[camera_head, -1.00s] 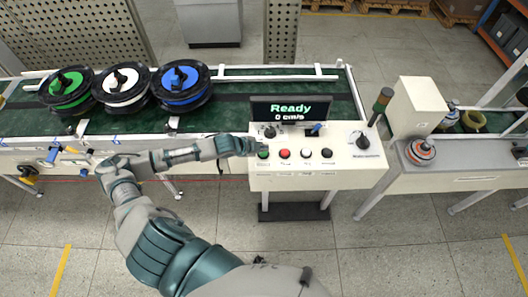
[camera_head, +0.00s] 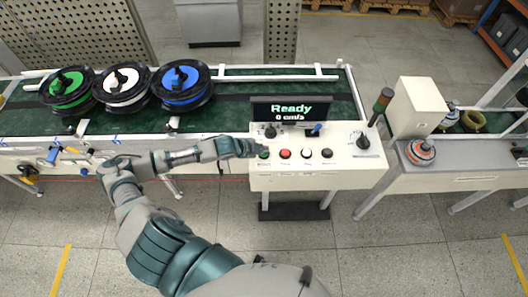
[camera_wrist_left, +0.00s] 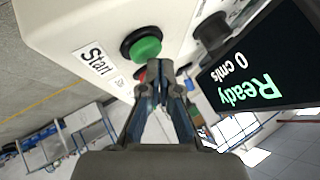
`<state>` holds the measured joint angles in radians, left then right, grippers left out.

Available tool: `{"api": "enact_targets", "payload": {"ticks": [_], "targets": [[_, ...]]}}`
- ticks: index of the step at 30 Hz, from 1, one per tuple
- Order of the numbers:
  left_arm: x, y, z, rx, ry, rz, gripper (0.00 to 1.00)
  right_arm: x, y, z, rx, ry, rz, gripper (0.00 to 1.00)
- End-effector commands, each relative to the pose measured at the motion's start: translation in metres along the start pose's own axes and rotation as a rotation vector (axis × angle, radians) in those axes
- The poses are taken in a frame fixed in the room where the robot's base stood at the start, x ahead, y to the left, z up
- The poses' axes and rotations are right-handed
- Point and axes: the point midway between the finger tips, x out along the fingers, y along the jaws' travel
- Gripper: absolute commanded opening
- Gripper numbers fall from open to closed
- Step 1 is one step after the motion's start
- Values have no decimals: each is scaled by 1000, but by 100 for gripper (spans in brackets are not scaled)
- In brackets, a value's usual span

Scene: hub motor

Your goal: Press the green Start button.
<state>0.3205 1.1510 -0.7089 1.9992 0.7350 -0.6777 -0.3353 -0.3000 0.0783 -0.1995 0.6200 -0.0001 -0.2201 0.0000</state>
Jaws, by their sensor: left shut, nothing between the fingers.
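The green Start button (camera_wrist_left: 146,48) sits in a black ring on the white control panel, beside a label reading "Start". In the head view the green button (camera_head: 264,153) shows at the panel's left end, partly hidden by my gripper. My left gripper (camera_head: 253,147) is at the panel's left edge, right by the button. In the left wrist view my gripper (camera_wrist_left: 160,68) is shut and empty, its fingertips just below the green button in the picture. I cannot tell whether they touch it. My right gripper is not in view.
A red button (camera_head: 285,154), a white button (camera_head: 306,154) and a black button (camera_head: 326,153) stand in the same row. Behind them a display (camera_head: 290,109) reads "Ready 0 cm/s". A conveyor (camera_head: 236,102) with green, white and blue spools lies behind left.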

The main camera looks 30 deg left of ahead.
Motion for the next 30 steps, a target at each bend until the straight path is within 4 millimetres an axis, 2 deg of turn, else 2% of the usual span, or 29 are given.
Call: {"api": "enact_targets", "payload": {"ticks": [30], "targets": [[7,5,5,0,-2,2,0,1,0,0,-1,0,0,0]]}}
